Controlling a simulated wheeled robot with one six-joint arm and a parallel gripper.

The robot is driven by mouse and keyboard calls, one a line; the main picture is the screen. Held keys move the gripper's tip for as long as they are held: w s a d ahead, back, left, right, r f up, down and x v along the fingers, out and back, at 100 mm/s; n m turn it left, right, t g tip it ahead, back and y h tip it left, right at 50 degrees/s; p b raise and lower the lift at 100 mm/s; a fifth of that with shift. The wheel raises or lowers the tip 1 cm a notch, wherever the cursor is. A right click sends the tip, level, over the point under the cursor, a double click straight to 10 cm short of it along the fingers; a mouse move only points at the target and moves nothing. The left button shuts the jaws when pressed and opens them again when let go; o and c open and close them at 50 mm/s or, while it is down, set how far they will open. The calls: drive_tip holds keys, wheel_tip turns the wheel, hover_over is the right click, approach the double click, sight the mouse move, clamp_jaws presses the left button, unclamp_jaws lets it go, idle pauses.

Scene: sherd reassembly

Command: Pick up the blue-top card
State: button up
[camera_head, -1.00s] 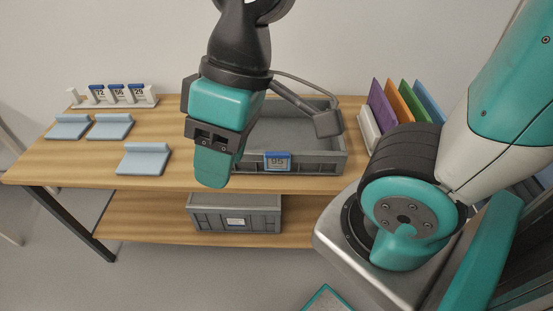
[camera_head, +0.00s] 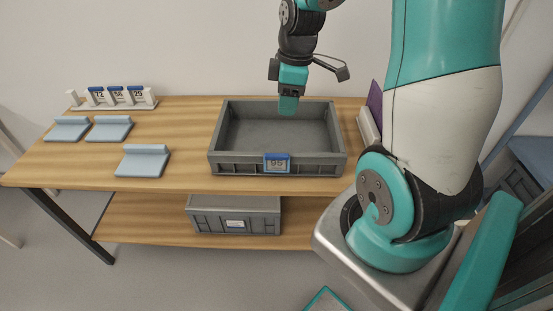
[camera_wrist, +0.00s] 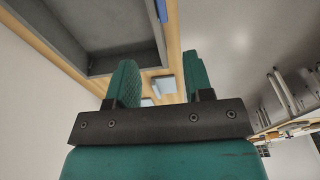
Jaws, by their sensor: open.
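A white card with a blue top (camera_head: 277,163), marked 95, is on the front wall of the grey crate (camera_head: 225,171). Other blue-top cards, such as the one marked 56 (camera_head: 116,95), stand in a white rack (camera_head: 120,106) at the table's back left. My gripper (camera_head: 288,109) is over the back part of the crate, apart from the cards. In the wrist view its two green fingers (camera_wrist: 160,75) are spread with nothing between them. The crate's inside (camera_wrist: 105,25) shows at the upper left there, with a blue strip at its edge.
Several pale blue stands (camera_head: 142,161) lie on the left of the wooden table (camera_head: 190,180). A second grey crate (camera_head: 236,222) is on the lower shelf. A purple folder (camera_head: 374,106) stands right of the upper crate, partly hidden by my arm. The crate looks empty.

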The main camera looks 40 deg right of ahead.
sight(277, 154)
drive_tip(key=f, duration=0.5)
drive_tip(key=w+a+f, duration=0.1)
drive_tip(key=f, duration=0.9)
drive_tip(key=shift+w+a+f+p, duration=0.2)
drive_tip(key=shift+a+f+p, duration=0.1)
drive_tip(key=shift+f, duration=0.05)
clamp_jaws()
